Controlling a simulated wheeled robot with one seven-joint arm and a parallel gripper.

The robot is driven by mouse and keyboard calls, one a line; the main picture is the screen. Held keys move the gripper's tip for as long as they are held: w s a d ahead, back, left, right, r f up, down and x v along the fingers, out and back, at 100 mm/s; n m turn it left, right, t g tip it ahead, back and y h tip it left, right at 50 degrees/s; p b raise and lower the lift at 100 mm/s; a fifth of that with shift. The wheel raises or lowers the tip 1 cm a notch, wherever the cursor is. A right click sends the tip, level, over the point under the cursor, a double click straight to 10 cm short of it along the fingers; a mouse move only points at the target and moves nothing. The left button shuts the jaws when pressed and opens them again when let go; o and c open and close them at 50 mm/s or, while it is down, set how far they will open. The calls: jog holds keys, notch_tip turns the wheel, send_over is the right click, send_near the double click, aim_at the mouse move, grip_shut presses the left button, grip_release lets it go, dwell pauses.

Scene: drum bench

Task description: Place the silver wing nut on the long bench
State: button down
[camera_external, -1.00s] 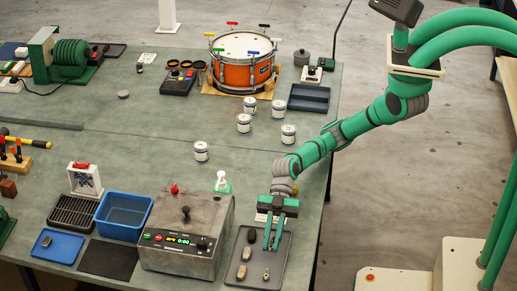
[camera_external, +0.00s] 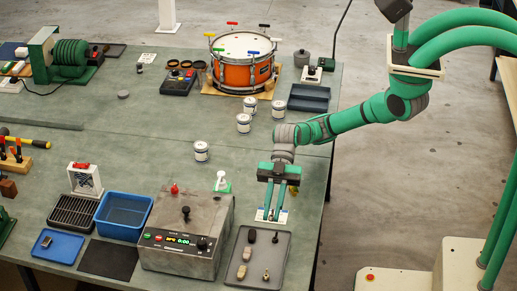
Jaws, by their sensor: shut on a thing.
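My gripper (camera_external: 270,218) points down in front of a small white card (camera_external: 261,215) on the grey-green bench (camera_external: 150,120), just behind the dark grey tray (camera_external: 258,284). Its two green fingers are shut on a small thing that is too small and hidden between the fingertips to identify. I cannot make out the silver wing nut anywhere with certainty. In the tray lie a dark block (camera_external: 251,236), a small dark piece (camera_external: 275,238), two beige pieces (camera_external: 246,253) and a small brass-coloured piece (camera_external: 266,274). I cannot tell how high the fingertips are above the bench.
A grey control box (camera_external: 185,262) stands left of the tray, with a blue bin (camera_external: 122,215) beyond it. A white-and-green bottle (camera_external: 222,182) and several white cans (camera_external: 201,151) stand behind. An orange drum (camera_external: 242,75) is at the back. The bench middle is largely clear.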

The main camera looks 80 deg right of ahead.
aim_at(273, 214)
notch_tip(273, 214, up, 5)
jog(key=shift+f, duration=0.2)
jog(key=w+d+r+m+t+h, duration=0.1)
jog(key=w+d+r+m+t, duration=0.1)
jog(key=w+d+r, duration=0.45)
jog(key=w+d+r+m+t, duration=0.1)
jog(key=w+d+m+t, duration=0.15)
jog(key=d, duration=0.75)
jog(key=w+d+r+m+t+h, duration=0.1)
jog(key=w+d+r+m+t, duration=0.15)
jog(key=w+d, duration=0.5)
jog(key=s+d+m+t+h, duration=0.3)
jog(key=d+m+t+h, duration=0.1)
jog(key=d, duration=2)
jog(key=s+d+f+m+t+h, duration=0.1)
jog(key=s+d+f+m+h, duration=0.35)
jog(key=s+d, duration=0.7)
jog(key=s+d+f+m+t+h, duration=0.1)
jog(key=s+d+f+m+h, duration=0.4)
jog(key=d, duration=1)
jog(key=shift+s+a+f+n+y, duration=0.1)
jog(key=shift+s+f+n+y, duration=0.3)
jog(key=shift+f, duration=3.5)
jog(key=shift+s+a+f+n+y, duration=0.1)
jog(key=shift+s+f+n+y, duration=0.35)
jog(key=shift+f, duration=3.4)
jog(key=shift+s+f+n+y, duration=0.25)
jog(key=shift+f+n, duration=0.25)
jog(key=shift+f, duration=3.4)
jog(key=shift+f, duration=0.1)
